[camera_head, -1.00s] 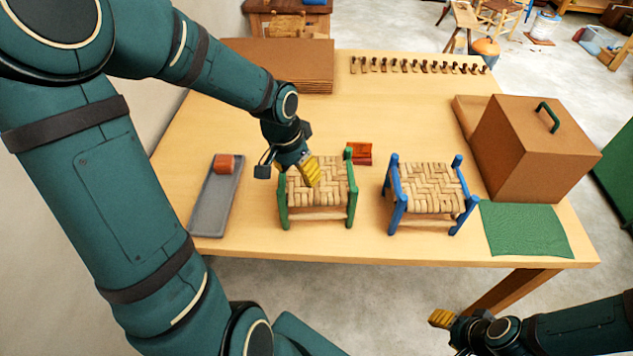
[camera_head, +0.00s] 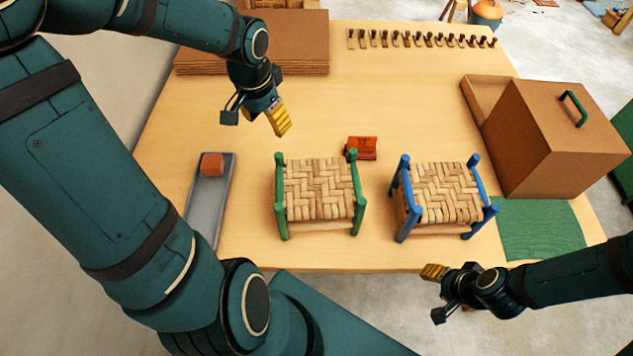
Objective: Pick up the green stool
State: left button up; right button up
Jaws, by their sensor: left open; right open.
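The green stool (camera_head: 319,190) stands upright on the table, with green posts and a woven bark seat. My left gripper (camera_head: 262,118) is open and empty, above and behind the stool's back left corner, apart from it. Its yellow finger pads point down toward the table. My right gripper (camera_head: 436,292) is open and empty in front of the table's front edge, low at the right. A similar blue stool (camera_head: 440,193) stands upright to the right of the green one.
A grey tray (camera_head: 203,205) with an orange block (camera_head: 212,165) lies left. A small red object (camera_head: 361,147) lies behind the stools. A brown box (camera_head: 548,135) and green cloth (camera_head: 541,228) are right. Cardboard sheets (camera_head: 300,45) and a peg row (camera_head: 420,39) are at the back.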

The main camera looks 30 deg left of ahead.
aim_at(279, 154)
pick_arm(q)
jog(key=f, duration=0.2)
jog(key=f+b, duration=0.1)
jog(key=f, duration=0.2)
jog(key=w+f, duration=0.1)
jog(key=f, duration=0.1)
jog(key=shift+d+f, duration=0.1)
jog(key=shift+f, duration=0.3)
jog(key=shift+w+d+f+b, duration=0.1)
jog(key=shift+f+b, duration=0.3)
jog(key=shift+f, duration=0.95)
jog(key=shift+w+d+f+b, duration=0.1)
jog(key=shift+f+b, duration=0.3)
jog(key=shift+f, duration=0.9)
grip_shut()
